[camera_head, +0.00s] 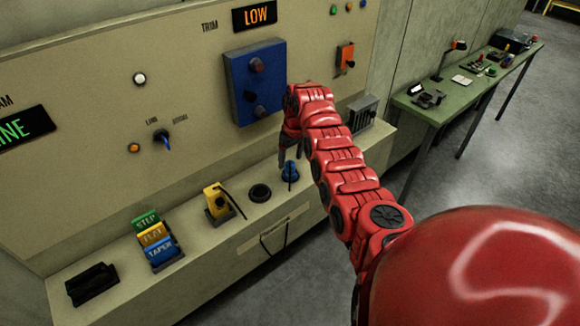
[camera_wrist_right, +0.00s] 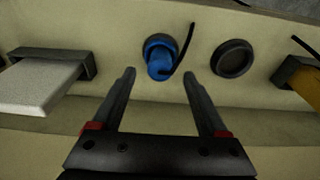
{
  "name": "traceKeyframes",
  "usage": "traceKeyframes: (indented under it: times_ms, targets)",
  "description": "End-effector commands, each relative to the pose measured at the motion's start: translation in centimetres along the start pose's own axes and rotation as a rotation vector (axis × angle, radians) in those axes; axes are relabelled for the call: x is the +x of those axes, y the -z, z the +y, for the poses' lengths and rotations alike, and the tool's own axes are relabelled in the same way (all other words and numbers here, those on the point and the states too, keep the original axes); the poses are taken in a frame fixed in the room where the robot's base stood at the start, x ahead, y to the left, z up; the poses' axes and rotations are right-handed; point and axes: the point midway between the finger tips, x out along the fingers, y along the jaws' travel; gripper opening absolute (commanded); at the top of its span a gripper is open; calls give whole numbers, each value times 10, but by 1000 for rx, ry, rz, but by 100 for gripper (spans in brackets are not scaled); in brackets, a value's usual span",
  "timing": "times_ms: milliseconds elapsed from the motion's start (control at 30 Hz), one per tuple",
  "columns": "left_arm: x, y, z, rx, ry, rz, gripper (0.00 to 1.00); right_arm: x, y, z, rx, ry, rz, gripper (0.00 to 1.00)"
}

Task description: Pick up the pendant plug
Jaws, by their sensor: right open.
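The pendant plug looks to be the blue plug (camera_head: 290,173) with a black cable, seated in a round dark socket on the ledge. It also shows in the right wrist view (camera_wrist_right: 160,64), just beyond the fingertips and roughly centred between them. My right gripper (camera_head: 289,156) is open and empty above the plug, its arm reaching in from the lower right. In the wrist view its two fingers (camera_wrist_right: 159,76) stand apart, with no clear contact on the plug. My left gripper is not in view.
An empty-looking round socket (camera_head: 260,193) and a yellow plug-like piece (camera_head: 214,201) sit left of the blue plug. A grey block (camera_head: 362,112) stands to its right. The panel with a blue switch box (camera_head: 240,94) rises behind. A green table (camera_head: 430,103) stands farther right.

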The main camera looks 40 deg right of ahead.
Motion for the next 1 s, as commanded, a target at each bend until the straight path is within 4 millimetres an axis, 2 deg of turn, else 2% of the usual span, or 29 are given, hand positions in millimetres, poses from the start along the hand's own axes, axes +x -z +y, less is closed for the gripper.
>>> traceKeyframes:
  times_ms: [33, 100, 300, 667, 1000]
  targets:
    - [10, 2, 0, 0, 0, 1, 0, 2, -2, -1, 1, 4, -8, 76]
    - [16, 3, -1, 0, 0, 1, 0, 10, -3, -1, 1, 4, -8, 76]
    - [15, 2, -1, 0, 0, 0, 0, 31, -2, -1, -1, 1, -4, 76]
    - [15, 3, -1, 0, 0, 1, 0, 37, -2, 0, 1, 1, -2, 75]
    - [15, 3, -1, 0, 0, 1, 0, 37, -2, 0, 1, 1, -2, 14]
